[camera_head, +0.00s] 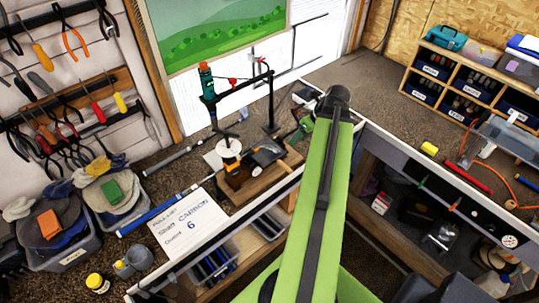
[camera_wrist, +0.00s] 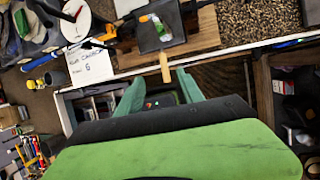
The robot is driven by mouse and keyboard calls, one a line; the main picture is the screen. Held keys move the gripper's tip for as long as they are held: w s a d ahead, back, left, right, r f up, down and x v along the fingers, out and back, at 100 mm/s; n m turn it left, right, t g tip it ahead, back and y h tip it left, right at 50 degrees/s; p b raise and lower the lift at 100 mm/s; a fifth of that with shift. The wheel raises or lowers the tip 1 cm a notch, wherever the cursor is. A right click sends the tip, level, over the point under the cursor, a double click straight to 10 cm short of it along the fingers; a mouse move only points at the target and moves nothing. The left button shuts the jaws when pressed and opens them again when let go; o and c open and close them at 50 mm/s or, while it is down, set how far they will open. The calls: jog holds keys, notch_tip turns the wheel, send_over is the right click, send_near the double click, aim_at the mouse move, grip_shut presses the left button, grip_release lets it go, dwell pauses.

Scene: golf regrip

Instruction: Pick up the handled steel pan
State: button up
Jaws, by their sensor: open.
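The handled steel pan (camera_wrist: 150,42) is a dark, square, shallow pan with a short light wooden handle (camera_wrist: 165,68). In the wrist view it sits at the top centre, by a wooden board, with a small white and green item in it. The handle points down the picture, toward my gripper. My gripper (camera_wrist: 158,84) is open, its two green fingers spread below the handle's end, with nothing seen between them but things farther below. In the head view a dark pan shape (camera_head: 266,153) shows on the wooden block; its handle is not clear there. My gripper is hidden in that view.
A white card (camera_head: 186,229) lies on the bench left of the wooden block (camera_head: 247,187). A black stand (camera_head: 269,97) rises behind the pan. The bench's pale front edge (camera_wrist: 132,73) runs just below the pan. Tubs with gloves (camera_head: 112,196) stand at left.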

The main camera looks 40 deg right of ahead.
jog(key=b, duration=1.1)
send_over(280, 161)
jog(key=s+d, duration=0.1)
jog(key=s, duration=0.2)
notch_tip(280, 161, down, 11)
jog(key=shift+w+d+f, duration=0.1)
jog(key=shift+w+f, duration=0.1)
jog(key=shift+w, duration=0.15)
jog(key=b+x, duration=0.4)
jog(key=shift+s+d+f, duration=0.1)
jog(key=shift+s+f, duration=0.1)
jog(key=shift+f, duration=0.1)
jog(key=shift+w+f+b, duration=0.2)
jog(key=shift+f+b, duration=0.1)
jog(key=shift+b, duration=0.05)
jog(key=shift+r, duration=0.2)
jog(key=shift+c, duration=0.4)
grip_shut()
